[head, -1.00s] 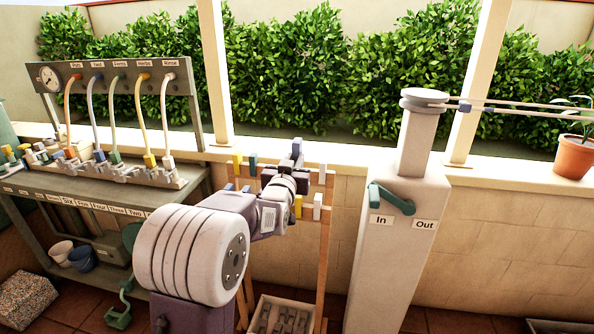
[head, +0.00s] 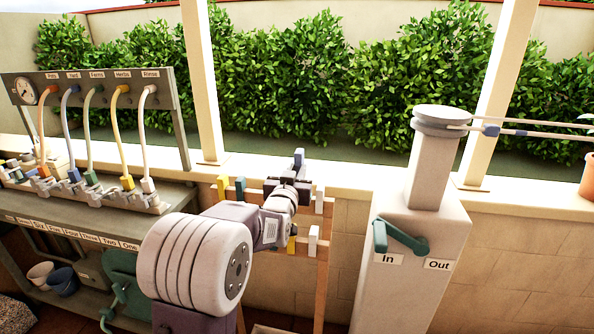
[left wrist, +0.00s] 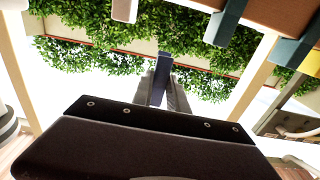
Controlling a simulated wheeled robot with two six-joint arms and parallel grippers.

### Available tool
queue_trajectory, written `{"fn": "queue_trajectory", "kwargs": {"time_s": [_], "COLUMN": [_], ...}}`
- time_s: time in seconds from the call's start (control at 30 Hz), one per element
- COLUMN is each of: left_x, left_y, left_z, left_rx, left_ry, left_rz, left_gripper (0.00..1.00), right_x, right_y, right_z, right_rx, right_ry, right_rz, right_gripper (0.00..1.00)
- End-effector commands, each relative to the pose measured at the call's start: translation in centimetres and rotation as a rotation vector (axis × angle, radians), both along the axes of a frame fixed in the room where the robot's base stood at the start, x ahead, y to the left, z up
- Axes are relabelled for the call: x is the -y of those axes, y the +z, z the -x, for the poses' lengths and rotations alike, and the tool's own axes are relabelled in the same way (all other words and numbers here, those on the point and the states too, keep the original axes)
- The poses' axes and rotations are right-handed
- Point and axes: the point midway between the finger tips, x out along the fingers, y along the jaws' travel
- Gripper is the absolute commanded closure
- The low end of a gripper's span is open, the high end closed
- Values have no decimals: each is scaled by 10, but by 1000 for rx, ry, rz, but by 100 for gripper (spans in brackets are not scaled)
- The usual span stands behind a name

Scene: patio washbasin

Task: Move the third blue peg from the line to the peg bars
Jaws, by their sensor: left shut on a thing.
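My left gripper (head: 294,179) is shut on a blue peg (head: 299,157), which stands up from the fingertips. The held peg also shows in the left wrist view (left wrist: 160,80), upright between the two grey fingers. The gripper is in front of the wooden peg bars (head: 322,262), near their top. The bars carry a yellow peg (head: 222,187), a teal peg (head: 240,188) and a white peg (head: 313,241), among others. My arm hides part of the bars. Another blue peg (head: 490,131) is on the line (head: 548,134) at the right. My right gripper is not in view.
A grey post (head: 410,260) with a green crank (head: 400,238) and In and Out labels stands right of the bars. A bench (head: 120,225) with coloured hoses is at the left. A low wall and a hedge are behind.

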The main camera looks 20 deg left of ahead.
Motion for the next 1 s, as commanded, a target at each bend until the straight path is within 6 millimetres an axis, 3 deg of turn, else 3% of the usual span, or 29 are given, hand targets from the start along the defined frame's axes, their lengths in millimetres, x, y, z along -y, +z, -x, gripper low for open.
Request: {"fn": "queue_trajectory", "kwargs": {"time_s": [0.1,0.73,1.0], "left_x": [0,0,0], "left_y": [-20,-90,-108], "left_z": [0,0,0], "left_rx": [-4,-2,-8], "left_ry": [0,0,0], "left_rz": [1,0,2], "left_gripper": [100,100,100], "right_x": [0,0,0], "right_y": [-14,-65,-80], "right_z": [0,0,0], "right_rx": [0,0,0], "right_ry": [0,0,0], "right_rz": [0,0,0], "right_gripper": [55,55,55]}}
